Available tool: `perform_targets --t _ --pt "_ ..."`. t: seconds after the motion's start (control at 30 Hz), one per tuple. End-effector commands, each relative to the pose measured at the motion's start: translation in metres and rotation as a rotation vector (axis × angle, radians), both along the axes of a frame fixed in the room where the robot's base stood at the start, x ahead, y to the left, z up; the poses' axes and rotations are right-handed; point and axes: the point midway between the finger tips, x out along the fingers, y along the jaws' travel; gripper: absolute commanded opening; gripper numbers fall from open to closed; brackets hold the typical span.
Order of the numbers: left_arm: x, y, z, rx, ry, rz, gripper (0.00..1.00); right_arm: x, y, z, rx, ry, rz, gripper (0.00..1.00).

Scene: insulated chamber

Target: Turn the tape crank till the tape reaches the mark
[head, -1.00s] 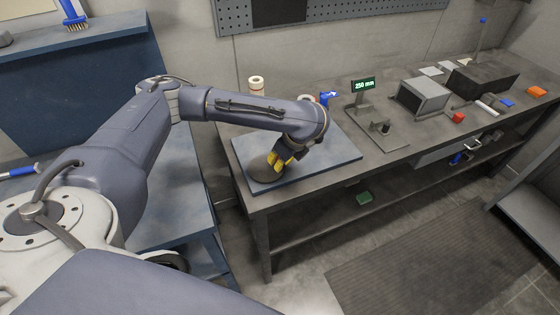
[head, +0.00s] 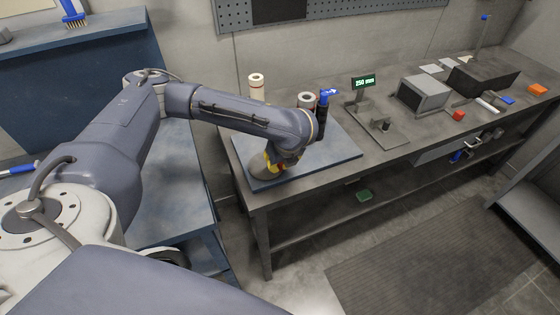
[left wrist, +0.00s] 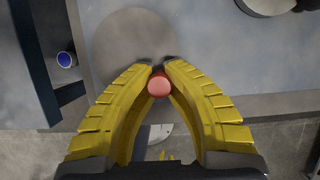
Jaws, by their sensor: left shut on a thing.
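My left gripper (head: 272,164) is low over the front left of the bench. In the left wrist view its yellow fingers (left wrist: 160,74) are shut on a round pinkish-red knob (left wrist: 159,87), which I take for the crank's handle. A round grey-brown disc (head: 258,172) lies by the fingers on a blue board (head: 335,154); the disc also shows beyond the fingertips in the left wrist view (left wrist: 125,40). My wrist hides part of the disc. I cannot make out the tape or its mark. My right gripper is not in view.
A small green-lit display (head: 363,81) reads in mm; its digits are blurred. A white roll (head: 306,100) and a dark blue-topped bottle (head: 323,112) stand behind my wrist. A cream cylinder (head: 257,86) stands further back. A grey box (head: 424,93) is to the right.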

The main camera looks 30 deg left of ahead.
Motion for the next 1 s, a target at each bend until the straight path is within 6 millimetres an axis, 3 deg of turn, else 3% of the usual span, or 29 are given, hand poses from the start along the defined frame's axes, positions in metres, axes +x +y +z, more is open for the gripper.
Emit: perform_targets --t 0.3,0.33,0.6,1.0 --pt "-0.0005 0.0027 -0.0005 0.005 0.001 -0.004 0.0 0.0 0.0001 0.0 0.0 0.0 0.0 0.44" --pt "-0.0004 0.0028 -0.0006 0.005 0.001 -0.004 0.13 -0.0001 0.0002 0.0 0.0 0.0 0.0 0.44" --pt "-0.0003 0.0014 -0.0002 0.003 0.0 -0.005 0.44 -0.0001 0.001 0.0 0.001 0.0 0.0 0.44" --pt "-0.0012 -0.0018 0.0065 0.0 -0.001 -0.006 0.44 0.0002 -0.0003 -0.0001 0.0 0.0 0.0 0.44"
